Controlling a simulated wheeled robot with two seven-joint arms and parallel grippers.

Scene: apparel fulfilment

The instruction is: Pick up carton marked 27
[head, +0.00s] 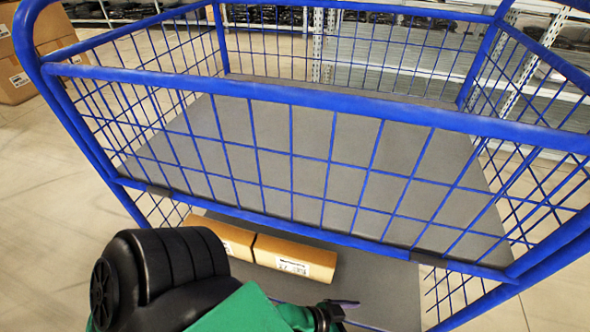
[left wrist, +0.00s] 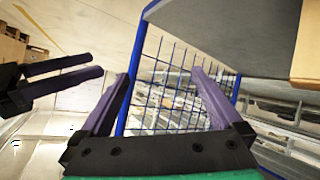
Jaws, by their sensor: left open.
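Two brown cartons lie side by side on the cart's lower grey shelf in the head view. The right carton (head: 295,258) has a white label on its front, too small to read. The left carton (head: 228,238) is partly hidden by my left arm. Part of a tan carton (left wrist: 308,45) shows at the upper right of the left wrist view. My left gripper (left wrist: 160,73) is open and empty, with its purple fingers wide apart. In the head view only a bit of it (head: 343,304) shows, in front of the right carton. My right gripper (left wrist: 95,65) shows at left in the left wrist view, with a gap between its fingers.
The blue wire-mesh cart (head: 330,105) stands close in front, with an empty upper grey shelf (head: 300,150) above the cartons. The lower shelf (head: 375,285) is bare to the right of the cartons. More boxes (head: 12,75) stand at the far left. Racks stand behind.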

